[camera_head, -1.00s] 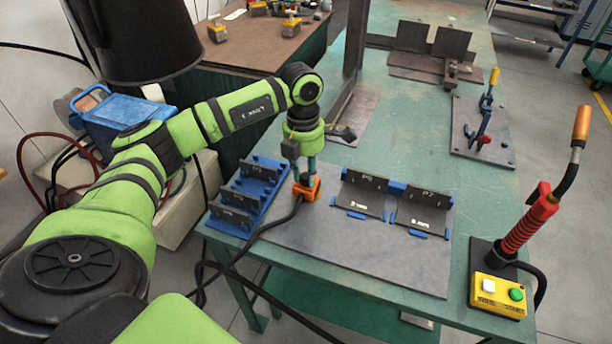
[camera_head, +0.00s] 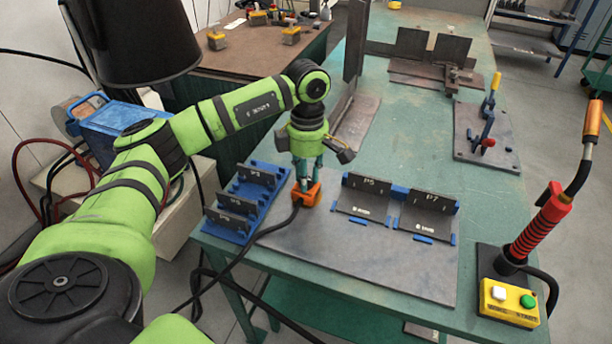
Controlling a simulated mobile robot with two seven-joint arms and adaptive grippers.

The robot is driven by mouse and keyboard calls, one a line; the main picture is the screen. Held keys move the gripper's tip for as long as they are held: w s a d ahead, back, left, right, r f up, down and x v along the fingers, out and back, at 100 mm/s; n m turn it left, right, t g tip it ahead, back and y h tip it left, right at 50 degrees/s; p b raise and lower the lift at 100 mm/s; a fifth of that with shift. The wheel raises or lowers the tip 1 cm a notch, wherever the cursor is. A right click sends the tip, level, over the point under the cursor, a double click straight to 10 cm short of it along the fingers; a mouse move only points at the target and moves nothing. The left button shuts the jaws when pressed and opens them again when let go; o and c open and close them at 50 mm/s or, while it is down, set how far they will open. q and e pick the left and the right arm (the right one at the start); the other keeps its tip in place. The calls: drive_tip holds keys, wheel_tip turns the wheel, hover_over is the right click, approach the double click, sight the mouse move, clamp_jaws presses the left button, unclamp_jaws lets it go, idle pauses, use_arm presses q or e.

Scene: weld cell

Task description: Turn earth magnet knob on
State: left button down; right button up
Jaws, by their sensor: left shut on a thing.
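The earth magnet is an orange block (camera_head: 308,196) with a black cable, standing at the back left part of the grey steel plate (camera_head: 340,258) on the green table. My left gripper (camera_head: 306,182) points down from above and is shut on the top of the orange magnet, where its knob would be. The fingers hide the knob, so its position cannot be read. My right gripper is not in view.
A blue rack (camera_head: 236,228) with dark plates stands just left of the magnet. Two dark plates in blue holders (camera_head: 400,208) lie to the right. A welding torch (camera_head: 540,222) and yellow button box (camera_head: 510,303) are at the right. A toggle clamp (camera_head: 487,132) stands behind.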

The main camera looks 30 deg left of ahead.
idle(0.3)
use_arm(q)
drive_tip(key=c, duration=1)
unclamp_jaws()
drive_tip(key=shift+r, duration=0.15)
drive_tip(key=r, duration=0.7)
drive_tip(key=w+r, duration=0.1)
drive_tip(key=r, duration=0.3)
drive_tip(key=shift+a+r, duration=0.25)
drive_tip(key=shift+r, duration=0.05)
